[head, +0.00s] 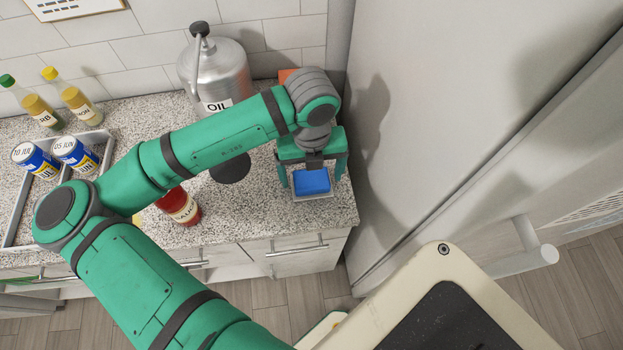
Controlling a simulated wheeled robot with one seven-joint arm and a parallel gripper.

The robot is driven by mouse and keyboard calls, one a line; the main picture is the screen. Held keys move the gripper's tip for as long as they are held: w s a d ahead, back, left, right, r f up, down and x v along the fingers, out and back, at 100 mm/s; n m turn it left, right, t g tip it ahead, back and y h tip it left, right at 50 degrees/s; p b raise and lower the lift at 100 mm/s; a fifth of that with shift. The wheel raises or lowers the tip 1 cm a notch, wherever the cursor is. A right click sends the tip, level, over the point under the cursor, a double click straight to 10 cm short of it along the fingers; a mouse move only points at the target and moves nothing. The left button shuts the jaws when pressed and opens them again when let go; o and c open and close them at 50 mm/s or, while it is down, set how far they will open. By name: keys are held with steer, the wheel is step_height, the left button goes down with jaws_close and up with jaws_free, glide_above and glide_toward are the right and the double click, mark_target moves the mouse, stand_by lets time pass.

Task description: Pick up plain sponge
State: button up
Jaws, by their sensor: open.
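A plain blue sponge (312,182) lies on a small light tray (314,198) near the right end of the speckled counter. My gripper (312,177) is directly over it, pointing down, with its green fingers apart on the left and right of the sponge. The gripper is open. I cannot tell whether the fingers touch the sponge, and its far side is partly hidden by the gripper.
A metal oil can (215,72) stands behind my arm, and a red sauce bottle (178,206) stands left of the sponge. A tall grey fridge (470,110) closes off the right side. Cans in a rack (12,232) and two bottles stand at the left.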

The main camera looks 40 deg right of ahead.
mark_target(311, 178)
steer(key=shift+c, duration=0.3)
steer(key=c, duration=1.1)
steer(key=shift+r, duration=0.5)
step_height(311, 178, up, 2)
steer(key=shift+r, duration=0.1)
steer(key=a+r, duration=0.3)
steer(key=a, duration=0.1)
steer(key=a+r, duration=0.3)
steer(key=a, duration=0.2)
steer(key=a+r, duration=0.3)
steer(key=a, duration=0.2)
steer(key=shift+s+r, duration=0.35)
steer(key=shift+r, duration=0.05)
